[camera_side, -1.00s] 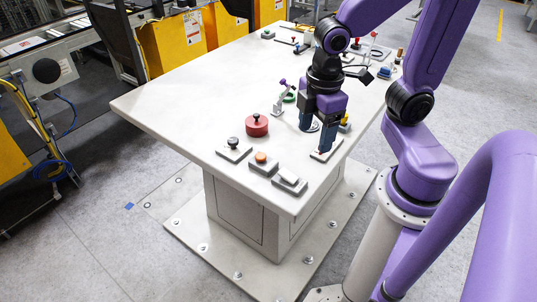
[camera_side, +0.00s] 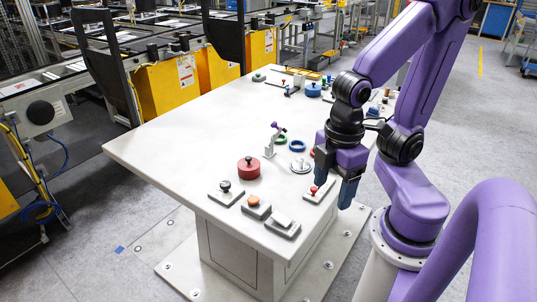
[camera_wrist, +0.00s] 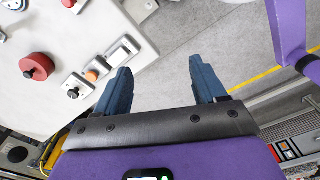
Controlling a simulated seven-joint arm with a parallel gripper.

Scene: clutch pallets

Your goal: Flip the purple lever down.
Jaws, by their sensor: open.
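The purple-tipped lever (camera_side: 277,127) stands on a small grey bracket (camera_side: 269,150) near the middle of the table in the side view. Its arm points upward, tilted. The lever is out of the wrist view. My gripper (camera_side: 335,188) is open and empty, fingers pointing down, to the right of and nearer the camera than the lever, well apart from it, by the table's right edge. In the wrist view my gripper's two blue fingers (camera_wrist: 162,82) are spread over grey floor beside the table.
The white table (camera_side: 160,150) holds a red round knob (camera_side: 249,168), a black-knobbed plate (camera_side: 226,190), an orange button (camera_side: 253,202) and a white rocker switch (camera_side: 283,224) at the front. Blue (camera_side: 297,146) and green (camera_side: 281,139) rings lie just right of the lever. A red-knobbed plate (camera_side: 313,190) is beside my gripper.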

